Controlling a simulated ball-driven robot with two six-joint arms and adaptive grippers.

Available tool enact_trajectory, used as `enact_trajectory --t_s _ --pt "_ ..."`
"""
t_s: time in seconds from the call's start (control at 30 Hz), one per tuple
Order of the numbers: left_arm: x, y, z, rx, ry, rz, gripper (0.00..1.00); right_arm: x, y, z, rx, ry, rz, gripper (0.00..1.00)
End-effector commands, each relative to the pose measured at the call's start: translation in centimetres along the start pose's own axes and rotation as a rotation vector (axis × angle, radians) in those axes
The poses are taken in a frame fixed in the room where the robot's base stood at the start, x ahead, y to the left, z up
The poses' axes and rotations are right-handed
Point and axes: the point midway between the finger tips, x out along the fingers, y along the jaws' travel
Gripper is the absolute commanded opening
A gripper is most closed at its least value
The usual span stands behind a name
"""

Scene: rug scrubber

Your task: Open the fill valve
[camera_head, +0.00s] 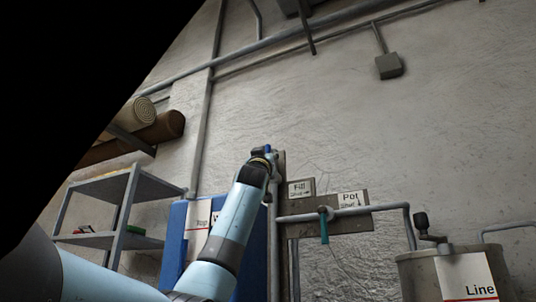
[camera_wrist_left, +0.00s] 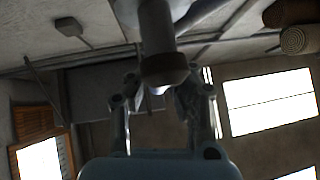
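In the head view my left arm reaches up to the wall, and my left gripper (camera_head: 264,158) is at the upper left of the valve board, by a small blue part (camera_head: 268,149). The gripper covers most of the pipework there, and the fill valve's handle cannot be made out clearly. The "Fill" sign (camera_head: 300,188), with "Shut" and an arrow, is just right of it. In the left wrist view the fingers (camera_wrist_left: 164,103) stand apart, with a dark round pipe-like end (camera_wrist_left: 163,72) between them. I cannot tell if they touch it. My right gripper is not in view.
A "Pot" sign (camera_head: 352,200) and a teal handle (camera_head: 324,226) hanging down are to the right on the board. A grey drum (camera_head: 416,273) labelled "Line" stands at lower right. A blue panel (camera_head: 174,240) and grey shelves (camera_head: 100,187) are at left.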

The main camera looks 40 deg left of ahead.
Motion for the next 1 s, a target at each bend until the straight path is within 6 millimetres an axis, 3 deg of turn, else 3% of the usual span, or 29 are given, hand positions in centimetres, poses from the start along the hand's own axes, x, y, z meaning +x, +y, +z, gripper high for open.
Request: enact_trajectory --t_s 0.13,0.47,0.57,1.0 --pt "0.0 0.0 -0.1 0.000 0.002 0.000 0.39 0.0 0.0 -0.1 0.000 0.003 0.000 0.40" --pt "-0.4 0.0 -0.1 0.000 0.004 0.001 0.39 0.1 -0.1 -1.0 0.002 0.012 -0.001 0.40" --pt "-1.6 0.0 -0.1 0.001 0.004 0.001 0.39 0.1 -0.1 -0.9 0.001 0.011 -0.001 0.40" --pt "-10.6 0.0 -0.1 0.002 0.003 0.001 0.39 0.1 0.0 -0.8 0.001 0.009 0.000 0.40"
